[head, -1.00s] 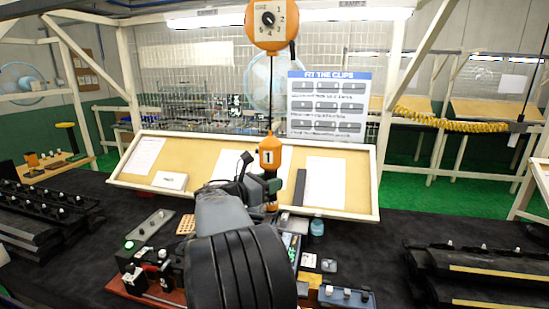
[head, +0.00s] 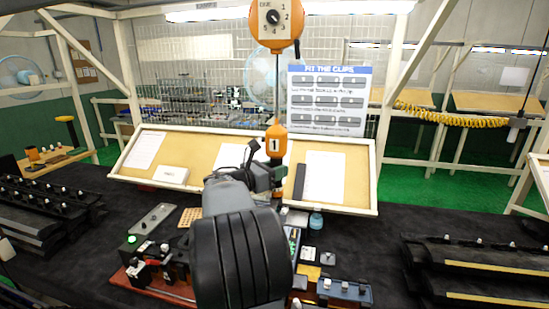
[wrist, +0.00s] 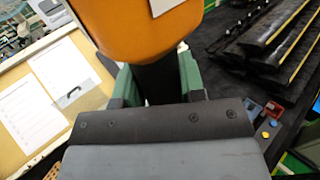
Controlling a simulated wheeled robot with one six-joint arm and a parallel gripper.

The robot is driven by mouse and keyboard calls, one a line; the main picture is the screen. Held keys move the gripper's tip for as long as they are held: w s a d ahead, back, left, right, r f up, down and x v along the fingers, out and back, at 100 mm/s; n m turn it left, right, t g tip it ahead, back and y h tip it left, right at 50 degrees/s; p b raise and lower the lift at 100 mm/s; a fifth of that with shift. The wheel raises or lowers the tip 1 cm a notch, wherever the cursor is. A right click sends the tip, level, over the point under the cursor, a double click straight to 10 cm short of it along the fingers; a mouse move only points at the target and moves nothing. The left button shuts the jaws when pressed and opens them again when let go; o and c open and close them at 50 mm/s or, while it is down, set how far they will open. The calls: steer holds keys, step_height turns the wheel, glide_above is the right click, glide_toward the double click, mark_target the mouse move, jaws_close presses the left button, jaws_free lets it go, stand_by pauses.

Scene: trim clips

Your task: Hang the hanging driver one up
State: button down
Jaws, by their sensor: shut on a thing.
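The hanging driver one (head: 276,141) is an orange tool with a white "1" label. It hangs upright on a thin cable below an orange round reel (head: 275,22) with a numbered dial. My gripper (head: 266,178) is shut on the driver's dark lower part, just below the orange body, in front of the tilted board. In the wrist view the orange body (wrist: 145,30) fills the top, and the dark shaft (wrist: 157,80) sits between my green fingers (wrist: 157,88). The driver's lower tip is hidden by my arm and gripper.
A cream-framed tilted board (head: 210,155) with papers stands behind. A "Fit the clips" sign (head: 327,100) hangs behind the cable on the right. Black clip racks (head: 470,270) lie at right, more at left. Small parts and a red-based fixture (head: 150,275) crowd the front bench.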

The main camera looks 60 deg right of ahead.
jaws_free()
stand_by(0.7)
steer(key=shift+a, duration=0.1)
stand_by(0.5)
steer(key=r+v, duration=0.2)
steer(key=v, duration=0.8)
stand_by(1.0)
stand_by(0.4)
steer(key=b+v, duration=0.3)
steer(key=v, duration=1)
steer(key=shift+a, duration=0.3)
steer(key=shift+w, duration=0.15)
